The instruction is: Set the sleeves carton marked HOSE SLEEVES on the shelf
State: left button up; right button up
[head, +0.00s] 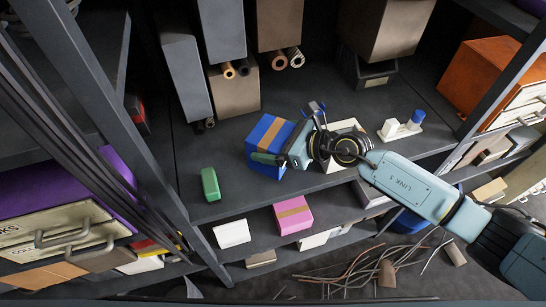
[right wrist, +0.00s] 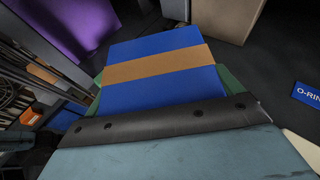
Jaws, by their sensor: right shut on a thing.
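A blue carton with a tan band across it (head: 264,133) is at the front of the middle shelf (head: 330,101) in the head view. My right gripper (head: 276,156) is shut on this carton, which also fills the middle of the right wrist view (right wrist: 190,87). No lettering shows on the faces I see, so I cannot read HOSE SLEEVES on it. I cannot tell whether its underside touches the shelf or hangs just above it. My left gripper is not in view.
A green box (head: 210,184) stands left of the carton near the shelf edge. Grey and brown cartons with tubes stand behind. A white item with a blue cap (head: 403,128) stands to the right. A pink box (head: 293,216) sits on the shelf below.

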jog(key=shift+f+b, duration=0.8)
jog(key=shift+f, duration=1.55)
jog(key=shift+f, duration=0.1)
jog(key=shift+f, duration=0.15)
jog(key=o, duration=0.9)
jog(key=shift+r, duration=0.3)
jog(key=v, duration=1.2)
jog(key=shift+s+f, duration=0.1)
jog(key=shift+f, duration=0.05)
